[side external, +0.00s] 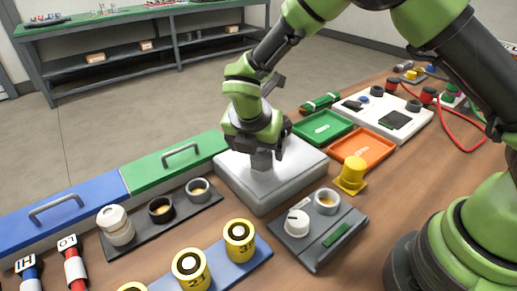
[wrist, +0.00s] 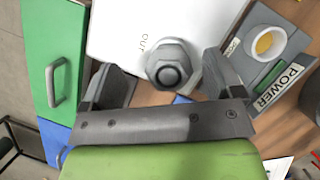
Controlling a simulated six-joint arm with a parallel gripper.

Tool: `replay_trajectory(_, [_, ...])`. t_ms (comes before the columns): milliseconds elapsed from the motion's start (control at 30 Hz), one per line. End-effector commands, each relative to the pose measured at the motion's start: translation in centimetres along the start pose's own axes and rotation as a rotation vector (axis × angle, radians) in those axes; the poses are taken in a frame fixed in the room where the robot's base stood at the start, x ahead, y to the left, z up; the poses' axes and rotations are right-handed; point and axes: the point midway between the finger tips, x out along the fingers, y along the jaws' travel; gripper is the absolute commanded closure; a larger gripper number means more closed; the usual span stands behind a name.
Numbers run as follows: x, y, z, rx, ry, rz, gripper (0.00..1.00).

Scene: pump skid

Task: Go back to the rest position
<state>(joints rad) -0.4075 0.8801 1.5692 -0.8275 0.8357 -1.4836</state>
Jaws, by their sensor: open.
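My gripper (side external: 262,158) is over the pale metal box (side external: 242,185) in the middle of the bench in the side view. In the wrist view my gripper (wrist: 160,66) is open, with one finger on each side of a grey hexagonal knob (wrist: 172,64). Gaps show between the knob and both fingers. The knob stands on the box's white top (wrist: 120,25), near the printed word "OUT". In the side view my gripper hides most of the knob. I cannot tell how far the fingers reach down beside it.
A POWER panel (side external: 318,232) with a white dial and a cup stands at the right of the box. Green (side external: 322,129) and orange (side external: 362,148) trays lie behind. Green (side external: 175,162) and blue (side external: 65,210) drawers with handles are left. Yellow numbered cylinders (side external: 239,240) stand in front.

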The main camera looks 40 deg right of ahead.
Motion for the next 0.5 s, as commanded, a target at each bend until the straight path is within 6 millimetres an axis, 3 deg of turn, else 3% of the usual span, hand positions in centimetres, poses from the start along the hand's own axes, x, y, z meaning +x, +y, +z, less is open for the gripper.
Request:
replay_trajectory(200, [-4.6, 0.1, -0.1, 0.000, 0.000, 0.008, 0.14])
replay_trajectory(500, [-8.2, -0.2, 0.2, 0.031, 0.007, 0.009, 0.14])
